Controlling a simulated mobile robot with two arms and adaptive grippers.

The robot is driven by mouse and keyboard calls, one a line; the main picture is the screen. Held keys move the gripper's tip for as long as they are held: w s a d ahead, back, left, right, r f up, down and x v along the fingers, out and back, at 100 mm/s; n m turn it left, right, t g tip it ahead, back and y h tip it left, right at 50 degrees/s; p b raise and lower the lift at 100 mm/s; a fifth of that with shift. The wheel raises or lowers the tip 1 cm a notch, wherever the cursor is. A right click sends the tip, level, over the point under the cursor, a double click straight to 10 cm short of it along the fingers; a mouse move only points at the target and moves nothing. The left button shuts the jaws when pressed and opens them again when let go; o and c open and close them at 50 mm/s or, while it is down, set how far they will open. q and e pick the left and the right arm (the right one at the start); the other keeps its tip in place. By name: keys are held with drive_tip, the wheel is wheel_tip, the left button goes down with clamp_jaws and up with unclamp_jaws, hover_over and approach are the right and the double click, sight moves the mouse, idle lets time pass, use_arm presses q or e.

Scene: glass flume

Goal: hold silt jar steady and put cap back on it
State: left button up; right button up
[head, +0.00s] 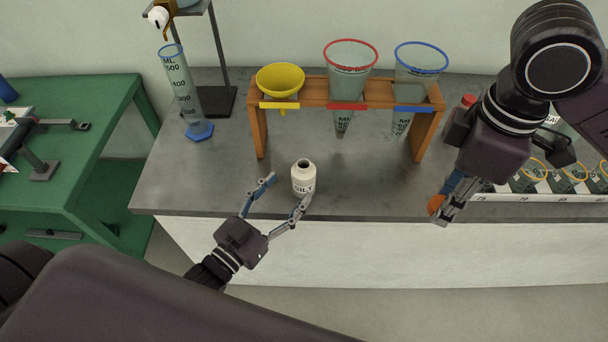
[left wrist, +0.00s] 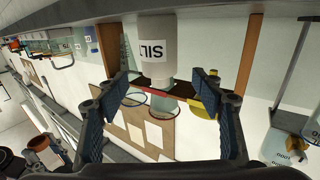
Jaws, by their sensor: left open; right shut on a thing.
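The silt jar (head: 303,180) is a small cream bottle with a SILT label, upright near the front edge of the grey bench, its dark mouth open. My left gripper (head: 288,191) is open, its two fingers spread at the jar's front left. In the left wrist view the jar (left wrist: 157,45) appears between and beyond the open fingertips (left wrist: 163,88). My right gripper (head: 441,208) is shut on the orange cap (head: 436,204), at the bench's front edge, well right of the jar. The fingers partly hide the cap.
Behind the jar, a wooden rack (head: 257,130) holds a yellow funnel (head: 280,78) and red- and blue-rimmed clear cones. A measuring cylinder (head: 182,90) stands back left. A red-capped bottle (head: 467,101) and a tray of samples (head: 535,197) are at right. Bench between jar and right gripper is clear.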

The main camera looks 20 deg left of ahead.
sight(304, 171)
use_arm(q)
drive_tip(key=shift+x, duration=1)
use_arm(e)
drive_tip(key=shift+r, duration=0.35)
use_arm(q)
drive_tip(key=p+x, duration=0.2)
drive_tip(key=x, duration=0.2)
drive_tip(key=shift+w+r, duration=0.15)
drive_tip(key=shift+w, duration=0.05)
use_arm(e)
drive_tip(key=shift+r, duration=0.95)
use_arm(q)
drive_tip(key=shift+w+d, duration=0.2)
drive_tip(key=shift+w, duration=0.2)
drive_tip(key=shift+s, duration=0.1)
drive_tip(key=shift+c, duration=0.4)
drive_tip(key=c, duration=1.2)
